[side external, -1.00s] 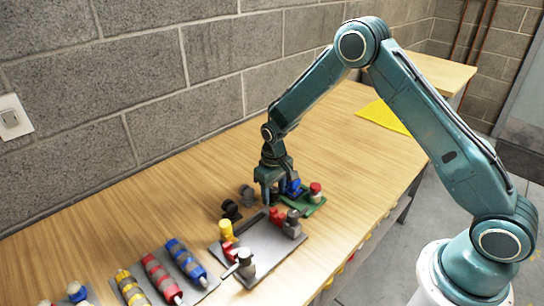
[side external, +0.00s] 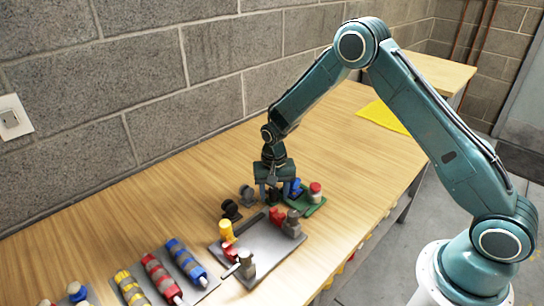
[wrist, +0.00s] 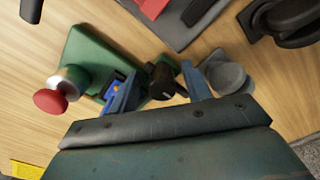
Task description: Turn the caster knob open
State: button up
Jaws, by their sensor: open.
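My gripper (side external: 273,199) points down over the left end of a green plate (side external: 314,206). In the wrist view, its two blue-grey fingers stand apart on either side of a small black knob (wrist: 163,82) at the plate's edge. The jaws are open, with a gap visible between the knob and each finger. This black knob seems to be the caster knob, but I cannot be sure. In the side view the fingers largely hide it. A blue part (wrist: 113,88) lies beside the left finger, and a grey round knob (wrist: 226,76) is close to the right finger.
A red-topped knob (side external: 315,188) stands on the green plate. A black round piece (side external: 231,209) stands left of the gripper. A grey plate (side external: 270,243) with red, yellow and grey parts lies in front. The table behind the gripper is clear.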

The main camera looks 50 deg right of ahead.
aim_at(273, 189)
jog(key=m, duration=0.5)
jog(key=shift+w+r, duration=0.1)
jog(key=shift+w, duration=0.05)
notch_tip(273, 189, up, 14)
jog(key=s+r+n+t, duration=0.2)
jog(key=s+r+n, duration=0.3)
jog(key=s+r, duration=0.7)
jog(key=shift+d+r, duration=0.35)
jog(key=shift+r, duration=0.85)
